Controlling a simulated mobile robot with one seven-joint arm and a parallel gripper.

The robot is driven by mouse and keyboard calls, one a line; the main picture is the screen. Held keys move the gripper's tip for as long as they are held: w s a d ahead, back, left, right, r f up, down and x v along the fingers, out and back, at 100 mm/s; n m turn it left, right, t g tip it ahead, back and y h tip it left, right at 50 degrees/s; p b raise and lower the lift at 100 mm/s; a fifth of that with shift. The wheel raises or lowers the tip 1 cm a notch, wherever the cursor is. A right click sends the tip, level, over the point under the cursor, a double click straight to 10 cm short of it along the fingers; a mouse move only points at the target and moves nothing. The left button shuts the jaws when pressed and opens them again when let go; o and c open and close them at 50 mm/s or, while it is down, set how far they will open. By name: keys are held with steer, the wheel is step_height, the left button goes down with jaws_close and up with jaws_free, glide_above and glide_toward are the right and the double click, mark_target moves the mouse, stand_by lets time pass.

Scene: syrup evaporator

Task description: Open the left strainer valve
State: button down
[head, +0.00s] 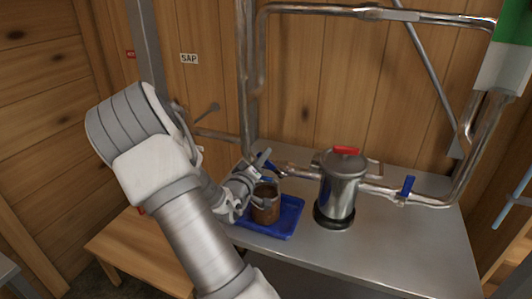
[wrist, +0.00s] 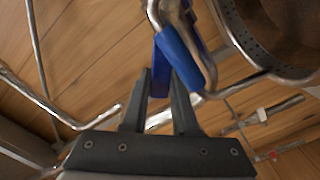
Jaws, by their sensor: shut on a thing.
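The strainer (head: 342,188) is an upright metal canister with a red piece on its lid, set in the pipe line on the steel counter. The left strainer valve's blue handle (head: 271,168) is on the pipe to its left, partly hidden by my gripper in the head view. My gripper (head: 265,162) reaches it from the left. In the wrist view, the blue handle (wrist: 178,62) lies at the tips of my two dark fingers (wrist: 161,80), which are shut on it. A bent metal pipe passes close by the handle.
A second blue valve handle (head: 407,186) stands up on the pipe right of the strainer. A brown cup (head: 265,207) sits in a blue tray (head: 285,226) just below my gripper. The counter (head: 420,240) is clear at the right front.

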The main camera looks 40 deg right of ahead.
steer(key=shift+w+a+f+n, duration=0.1)
steer(key=shift+w+f+n, duration=0.1)
steer(key=shift+f+n, duration=0.3)
steer(key=shift+r, duration=0.1)
steer(key=c, duration=0.7)
jaws_free()
